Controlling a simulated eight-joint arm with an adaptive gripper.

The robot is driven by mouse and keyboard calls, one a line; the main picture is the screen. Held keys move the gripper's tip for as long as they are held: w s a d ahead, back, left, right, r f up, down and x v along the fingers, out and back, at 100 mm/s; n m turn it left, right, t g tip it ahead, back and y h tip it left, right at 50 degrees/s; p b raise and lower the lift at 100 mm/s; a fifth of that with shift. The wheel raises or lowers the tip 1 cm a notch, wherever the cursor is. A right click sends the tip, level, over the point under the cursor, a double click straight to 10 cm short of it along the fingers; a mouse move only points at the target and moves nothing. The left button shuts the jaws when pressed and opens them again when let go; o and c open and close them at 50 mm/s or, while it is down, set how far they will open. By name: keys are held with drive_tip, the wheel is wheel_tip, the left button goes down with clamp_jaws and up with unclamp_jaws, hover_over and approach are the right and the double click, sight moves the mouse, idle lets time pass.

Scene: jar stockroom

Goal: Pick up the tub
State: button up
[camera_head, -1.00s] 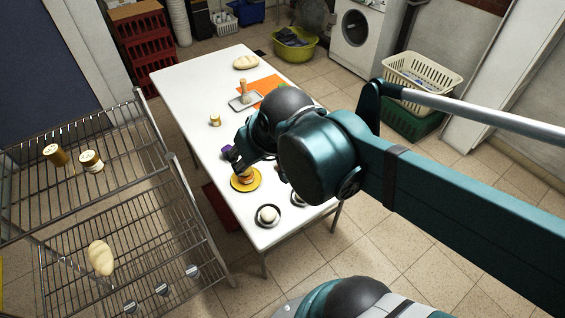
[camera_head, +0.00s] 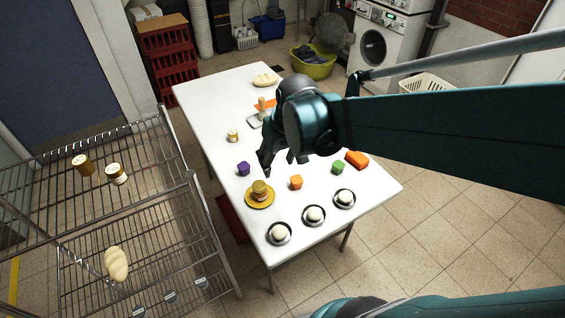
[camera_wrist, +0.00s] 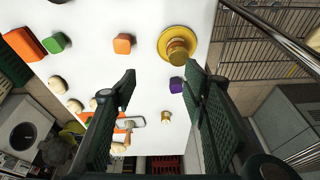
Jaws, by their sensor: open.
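Which thing is the tub is not certain; several small jar-like tubs show. One with a gold-brown lid (camera_head: 260,187) stands on a yellow plate (camera_head: 250,203) near the table's front left. It also shows at the top of the wrist view (camera_wrist: 178,50). A smaller cream tub with a gold lid (camera_head: 233,136) stands farther back; it shows low in the wrist view (camera_wrist: 166,117). My gripper (camera_head: 266,163) is open and empty above the table, behind the plated tub. In the wrist view its fingers (camera_wrist: 160,82) are wide apart, with table between them.
A purple block (camera_head: 243,168) is close to my gripper. Orange (camera_head: 296,182) and green (camera_head: 338,167) blocks lie to the right. Dark saucers (camera_head: 279,243) with white round things line the front edge. Two more tubs (camera_head: 83,164) (camera_head: 116,174) stand on the wire rack (camera_head: 150,195) at left.

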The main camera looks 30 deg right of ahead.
sight(297, 178)
drive_tip(key=w+d+f+g+p, duration=0.1)
drive_tip(key=d+f, duration=0.2)
drive_tip(key=w+d+f+g+y+p, duration=0.1)
drive_tip(key=d+f, duration=0.2)
drive_tip(key=w+d+f+g+p, duration=0.1)
drive_tip(key=d+f, duration=0.2)
drive_tip(key=d, duration=0.1)
drive_tip(key=shift+w+f+m+p, duration=0.2)
drive_tip(key=shift+f+m+p, duration=0.1)
drive_tip(key=shift+p, duration=0.1)
drive_tip(key=shift+s+d+f+y, duration=0.1)
drive_tip(key=shift+d+f+y, duration=0.2)
drive_tip(key=shift+d+f, duration=0.25)
drive_tip(key=shift+f, duration=0.15)
drive_tip(key=shift+a+f, duration=0.25)
drive_tip(key=shift+f, duration=1.05)
drive_tip(key=shift+w+a+f+b, duration=0.15)
drive_tip(key=shift+f+b, duration=0.2)
drive_tip(key=shift+f, duration=0.5)
drive_tip(key=shift+a+f+b, duration=0.15)
drive_tip(key=shift+f+b, duration=0.2)
drive_tip(key=shift+f, duration=0.5)
drive_tip(key=shift+w+a+f+b, duration=0.15)
drive_tip(key=shift+f+b, duration=0.2)
drive_tip(key=shift+f, duration=0.5)
drive_tip(key=shift+s, duration=0.1)
drive_tip(key=shift+c, duration=0.7)
